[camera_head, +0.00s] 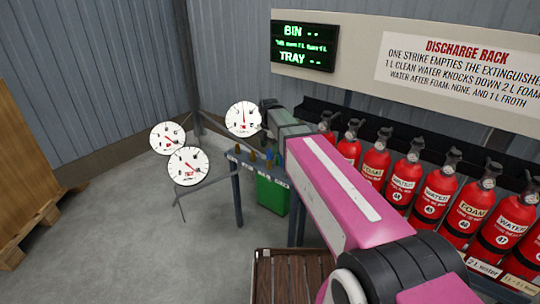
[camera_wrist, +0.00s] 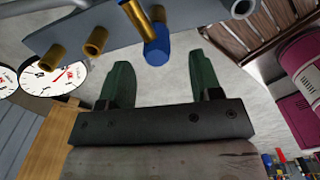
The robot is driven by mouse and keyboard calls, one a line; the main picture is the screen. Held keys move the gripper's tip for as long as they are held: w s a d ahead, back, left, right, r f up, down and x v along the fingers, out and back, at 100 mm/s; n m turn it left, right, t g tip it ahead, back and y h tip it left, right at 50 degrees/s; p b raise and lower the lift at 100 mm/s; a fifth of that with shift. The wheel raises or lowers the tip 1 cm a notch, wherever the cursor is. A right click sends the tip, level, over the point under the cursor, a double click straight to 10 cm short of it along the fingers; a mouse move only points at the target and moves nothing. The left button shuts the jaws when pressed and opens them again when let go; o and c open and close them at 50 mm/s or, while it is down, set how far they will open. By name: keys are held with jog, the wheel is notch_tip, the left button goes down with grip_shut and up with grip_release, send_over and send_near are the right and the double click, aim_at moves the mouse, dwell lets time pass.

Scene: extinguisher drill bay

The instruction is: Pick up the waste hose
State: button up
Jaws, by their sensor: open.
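My gripper (camera_wrist: 161,80) is open in the wrist view, with its two green fingers apart and nothing between them. Just beyond the fingertips is a brass fitting with a blue end (camera_wrist: 156,52), below the edge of a grey plate (camera_wrist: 70,35). It may be the waste hose's end, but I cannot tell. More brass stubs (camera_wrist: 95,40) stick out of the plate to its left. In the head view my wrist is over the small grey bench (camera_head: 262,168) with brass fittings, and my arm hides part of it. No other hose is clear.
Round white gauges (camera_head: 188,166) stand at the bench's left. A green bin (camera_head: 272,193) is beneath it, and a brown slatted tray (camera_head: 278,275) lies in front. Red extinguishers (camera_head: 405,178) line the rack at right. Open floor (camera_head: 120,240) lies at left, beside a wooden crate (camera_head: 22,170).

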aim_at(269, 149)
jog(key=shift+w+f, duration=0.15)
jog(key=shift+f, duration=1.15)
jog(key=shift+w+f, duration=0.1)
jog(key=shift+f, duration=1.15)
grip_shut()
jog(key=shift+r, duration=0.1)
jog(key=shift+r, duration=0.45)
notch_tip(269, 149, up, 3)
jog(key=shift+r, duration=0.15)
jog(key=s+a+r, duration=0.4)
jog(key=a+r, duration=0.2)
jog(key=a, duration=0.4)
jog(key=shift+s+a+r, duration=0.3)
jog(key=shift+s+r, duration=0.05)
jog(key=shift+d, duration=0.1)
